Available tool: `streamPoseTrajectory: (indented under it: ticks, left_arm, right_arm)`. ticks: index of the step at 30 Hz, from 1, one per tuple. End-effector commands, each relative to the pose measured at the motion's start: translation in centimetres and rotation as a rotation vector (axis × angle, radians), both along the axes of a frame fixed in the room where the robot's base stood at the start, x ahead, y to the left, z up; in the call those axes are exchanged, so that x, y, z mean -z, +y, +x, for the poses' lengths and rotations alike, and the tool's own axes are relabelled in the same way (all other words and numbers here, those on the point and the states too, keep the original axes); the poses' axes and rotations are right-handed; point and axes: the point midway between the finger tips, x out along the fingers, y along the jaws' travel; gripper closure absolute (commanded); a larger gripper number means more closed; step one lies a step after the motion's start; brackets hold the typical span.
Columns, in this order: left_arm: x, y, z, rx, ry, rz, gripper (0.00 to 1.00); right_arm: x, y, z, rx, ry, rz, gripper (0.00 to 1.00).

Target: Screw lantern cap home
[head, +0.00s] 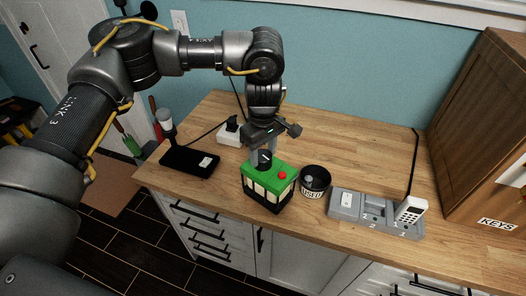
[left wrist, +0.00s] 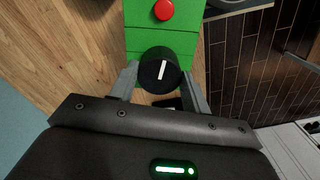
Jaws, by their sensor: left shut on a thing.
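The lantern (head: 267,187) stands on the wooden counter, with a green top, pale side panels and a red button (head: 282,175). Its black round cap (head: 264,157) sits at the left part of the green top. My left gripper (head: 263,152) comes down from above and is shut on the cap. In the left wrist view the cap (left wrist: 160,70) shows a white line mark and lies between the two fingers, over the green top (left wrist: 150,42). How far the cap is seated cannot be told. My right gripper is not in view.
A black cup labelled USED (head: 315,182) stands just right of the lantern. A grey charging dock (head: 375,213) holds a white handset (head: 411,209). A black tray (head: 190,161) lies left. A wooden KEYS cabinet (head: 485,140) stands right.

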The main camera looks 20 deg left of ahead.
Motion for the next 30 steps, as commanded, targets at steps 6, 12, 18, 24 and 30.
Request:
streamPoseTrajectory:
  ticks: [6,12,18,24,30]
  left_arm:
    - [-0.02,-0.02,-0.02,-0.001,0.001,-0.001,0.45]
    - [-0.01,-0.02,-0.01,-0.003,0.000,0.000,0.27]
    - [0.00,0.00,-0.01,-0.003,0.000,0.000,0.36]
    - [0.00,0.00,-0.01,-0.004,0.000,0.000,0.45]
    - [0.00,0.01,-0.01,-0.004,0.000,0.000,0.45]
  right_arm:
    - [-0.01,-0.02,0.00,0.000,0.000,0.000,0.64]
    - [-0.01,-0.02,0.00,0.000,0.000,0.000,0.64]
    - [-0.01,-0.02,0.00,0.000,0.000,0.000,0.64]
    - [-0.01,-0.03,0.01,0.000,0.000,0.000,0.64]
    - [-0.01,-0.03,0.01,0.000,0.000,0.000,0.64]
